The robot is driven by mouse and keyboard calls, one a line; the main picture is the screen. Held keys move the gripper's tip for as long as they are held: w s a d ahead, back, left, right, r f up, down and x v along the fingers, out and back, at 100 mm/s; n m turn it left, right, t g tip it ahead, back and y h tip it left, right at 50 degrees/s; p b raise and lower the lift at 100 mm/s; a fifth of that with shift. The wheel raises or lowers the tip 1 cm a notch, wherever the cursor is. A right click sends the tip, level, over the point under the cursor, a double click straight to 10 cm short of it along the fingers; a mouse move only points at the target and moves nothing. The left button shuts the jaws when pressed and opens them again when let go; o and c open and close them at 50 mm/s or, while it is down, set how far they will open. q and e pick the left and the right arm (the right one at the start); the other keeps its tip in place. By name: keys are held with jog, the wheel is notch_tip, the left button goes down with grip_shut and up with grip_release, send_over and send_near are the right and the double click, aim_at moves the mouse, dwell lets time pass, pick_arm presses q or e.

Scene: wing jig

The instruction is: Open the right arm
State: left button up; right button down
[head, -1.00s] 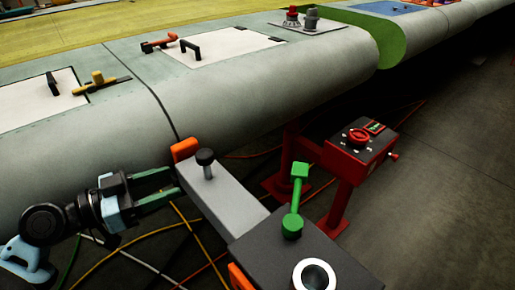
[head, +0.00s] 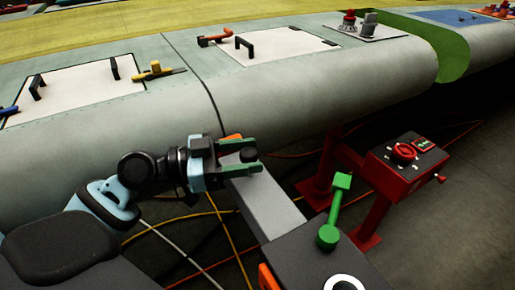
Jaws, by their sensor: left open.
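A grey jig arm (head: 268,207) reaches from a dark box (head: 312,262) toward the wing's rounded edge. An orange pad (head: 231,137) shows at its far end, and a black knob (head: 249,155) stands on top near that end. My left gripper (head: 250,154) is open, with its green fingers on either side of the knob. I cannot tell whether either finger touches it. A green lever (head: 334,210) stands on the box, tilted up and to the right. My right gripper is not in view.
A red control stand (head: 405,165) with a red handwheel (head: 404,153) stands at the right. The large grey wing (head: 320,90) with white panels fills the back. Coloured cables lie on the dark floor. Floor at far right is clear.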

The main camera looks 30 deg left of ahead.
pick_arm(q)
jog(key=shift+p+x, duration=0.4)
jog(key=shift+x, duration=1)
grip_shut()
